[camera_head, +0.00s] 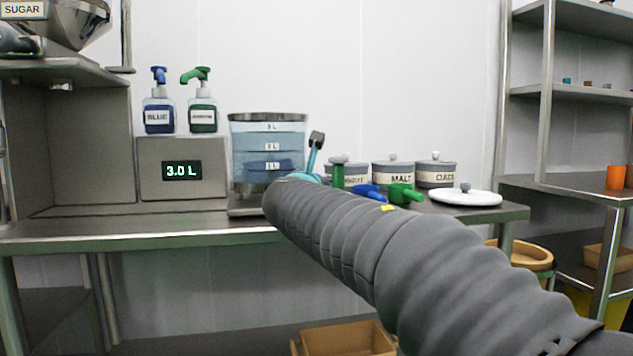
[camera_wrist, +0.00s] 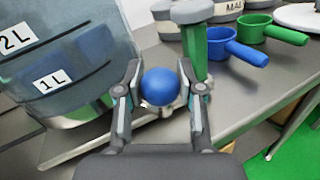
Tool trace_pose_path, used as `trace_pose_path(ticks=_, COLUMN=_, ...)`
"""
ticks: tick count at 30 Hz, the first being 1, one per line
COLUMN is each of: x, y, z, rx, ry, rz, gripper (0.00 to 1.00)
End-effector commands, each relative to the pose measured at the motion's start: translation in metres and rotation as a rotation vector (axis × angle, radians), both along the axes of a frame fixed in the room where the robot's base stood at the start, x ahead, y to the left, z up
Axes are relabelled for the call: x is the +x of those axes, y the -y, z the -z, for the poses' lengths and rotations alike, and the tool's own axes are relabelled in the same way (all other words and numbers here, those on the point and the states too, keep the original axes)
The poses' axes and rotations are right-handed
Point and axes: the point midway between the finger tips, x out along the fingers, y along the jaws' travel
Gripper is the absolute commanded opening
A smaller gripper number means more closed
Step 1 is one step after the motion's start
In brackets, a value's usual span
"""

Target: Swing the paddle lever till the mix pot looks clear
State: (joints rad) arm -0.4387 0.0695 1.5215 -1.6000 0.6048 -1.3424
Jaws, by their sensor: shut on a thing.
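The mix pot (camera_head: 268,145) is a clear vessel marked 1 L to 3 L on the steel table. Its liquid looks pale blue, with a darker blue patch low down. In the wrist view the mix pot (camera_wrist: 75,55) fills the left, with a green tint near its base. My gripper (camera_wrist: 160,68) is shut on a round blue knob (camera_wrist: 160,88), which appears to be the paddle lever's end. The lever's shaft is hidden. In the head view my arm covers the knob, and only part of my gripper (camera_head: 316,142) shows right of the pot.
A green plunger-like post (camera_wrist: 194,50) stands close to my gripper. A blue scoop (camera_head: 368,192), a green scoop (camera_head: 402,194), lidded canisters (camera_head: 393,174) and a white lid (camera_head: 466,198) lie to the right. A display (camera_head: 182,170) reads 3.0 L at left, under two pump bottles.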

Motion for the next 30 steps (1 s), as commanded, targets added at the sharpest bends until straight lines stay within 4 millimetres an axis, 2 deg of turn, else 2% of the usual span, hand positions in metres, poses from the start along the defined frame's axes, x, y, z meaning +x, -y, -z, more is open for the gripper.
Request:
trace_pose_path(ticks=7, x=0.0, y=0.002, z=0.0, rx=0.0, ry=0.0, rz=0.004, gripper=0.0)
trace_pose_path(ticks=8, x=0.0, y=0.002, z=0.0, rx=0.0, ry=0.0, rz=0.004, gripper=0.42)
trace_pose_path(ticks=10, x=0.0, y=0.001, z=0.0, rx=0.0, ry=0.0, rz=0.003, gripper=0.6)
trace_pose_path(ticks=11, x=0.0, y=0.001, z=0.0, rx=0.0, ry=0.0, rz=0.003, gripper=0.63)
trace_pose_path(ticks=23, x=-0.007, y=-0.002, z=0.0, rx=0.0, ry=0.0, rz=-0.002, gripper=0.63)
trace_pose_path(ticks=26, x=-0.019, y=-0.004, z=-0.001, rx=0.0, ry=0.001, rz=-0.002, gripper=0.63)
trace_pose_path(ticks=30, x=-0.046, y=-0.008, z=-0.001, rx=0.001, ry=0.002, rz=-0.003, gripper=0.63)
